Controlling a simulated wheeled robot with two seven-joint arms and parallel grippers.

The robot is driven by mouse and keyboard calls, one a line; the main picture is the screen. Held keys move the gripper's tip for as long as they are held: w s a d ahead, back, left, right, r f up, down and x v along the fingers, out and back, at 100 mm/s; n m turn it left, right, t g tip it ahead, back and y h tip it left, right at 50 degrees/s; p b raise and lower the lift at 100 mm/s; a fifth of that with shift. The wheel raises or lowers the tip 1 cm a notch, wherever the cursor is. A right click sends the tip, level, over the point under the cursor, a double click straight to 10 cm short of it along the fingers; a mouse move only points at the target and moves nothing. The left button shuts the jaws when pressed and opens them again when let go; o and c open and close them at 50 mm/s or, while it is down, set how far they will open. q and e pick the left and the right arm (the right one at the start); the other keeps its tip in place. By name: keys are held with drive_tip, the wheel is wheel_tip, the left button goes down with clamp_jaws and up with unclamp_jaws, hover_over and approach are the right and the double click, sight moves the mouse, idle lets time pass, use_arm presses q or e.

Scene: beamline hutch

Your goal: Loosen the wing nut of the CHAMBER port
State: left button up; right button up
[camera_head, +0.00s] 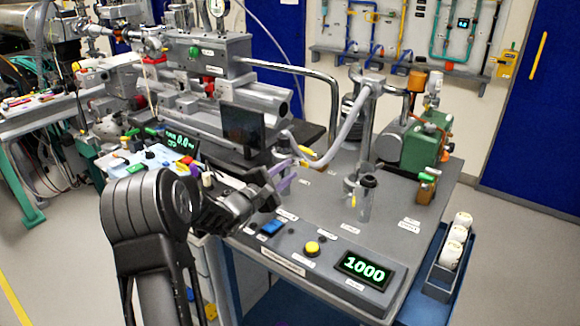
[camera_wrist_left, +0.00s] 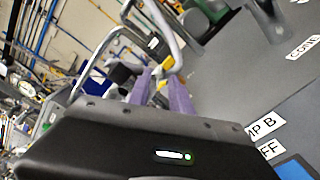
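My left gripper (camera_head: 282,179) reaches over the grey pump cart with its purple fingers apart and nothing visible between them. Both fingers also show in the left wrist view (camera_wrist_left: 161,92), with a gap between them. A grey hose (camera_head: 343,138) curves down from the upright column to a fitting near the dark screen, just beyond my fingertips. A small yellow part (camera_head: 304,163) shows near that hose end; I cannot tell whether it is the wing nut. The CHAMBER label cannot be read. My right gripper is not in view.
The cart top (camera_head: 325,217) carries a yellow button (camera_head: 312,248), a blue switch (camera_head: 271,227) and a display (camera_head: 364,270) reading 1000. A green pump (camera_head: 425,140) stands behind. A blue-grey tray (camera_head: 437,290) hangs at the right.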

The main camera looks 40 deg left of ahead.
use_arm(q)
drive_tip(key=shift+w, duration=0.9)
drive_tip(key=shift+c, duration=0.5)
clamp_jaws()
